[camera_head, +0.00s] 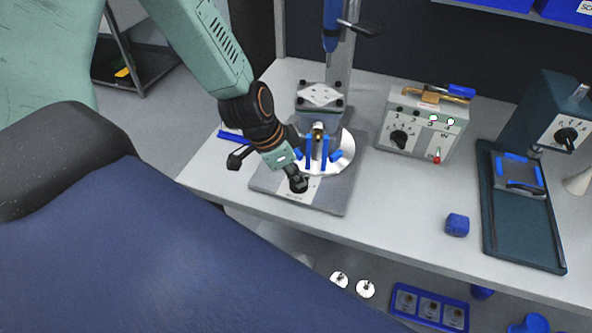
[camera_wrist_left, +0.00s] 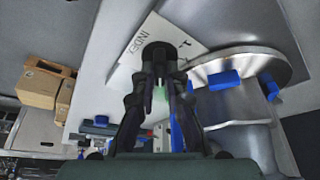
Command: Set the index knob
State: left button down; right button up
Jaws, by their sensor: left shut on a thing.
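The index knob (camera_wrist_left: 158,48) is a dark round knob on a white plate printed INDEX (camera_wrist_left: 130,45), at the front of the round-table fixture. In the wrist view my left gripper (camera_wrist_left: 158,70) reaches it with both fingers, which are closed around it. In the head view my left gripper (camera_head: 297,181) comes down from the upper left onto the front of the fixture's grey base (camera_head: 333,198). The fingers hide most of the knob, and its pointer's setting cannot be read. My right gripper is in neither view.
A metal disc (camera_head: 345,160) with blue clamps stands just behind the gripper, under a blue-handled press column (camera_head: 340,60). A grey control box (camera_head: 422,122) and a dark green machine (camera_head: 545,110) stand to the right. A blue block (camera_head: 457,225) lies near the bench's front edge.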

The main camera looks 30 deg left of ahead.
pick_arm(q)
jog(key=shift+s+d+n+y+p, duration=0.15)
jog(key=shift+n+y+p, duration=0.25)
jog(key=shift+n, duration=0.8)
jog(key=shift+n+t+y, duration=0.4)
jog(key=shift+n+y, duration=0.2)
jog(key=shift+n, duration=1)
jog(key=c, duration=1.4)
grip_release()
jog(key=shift+v, duration=6)
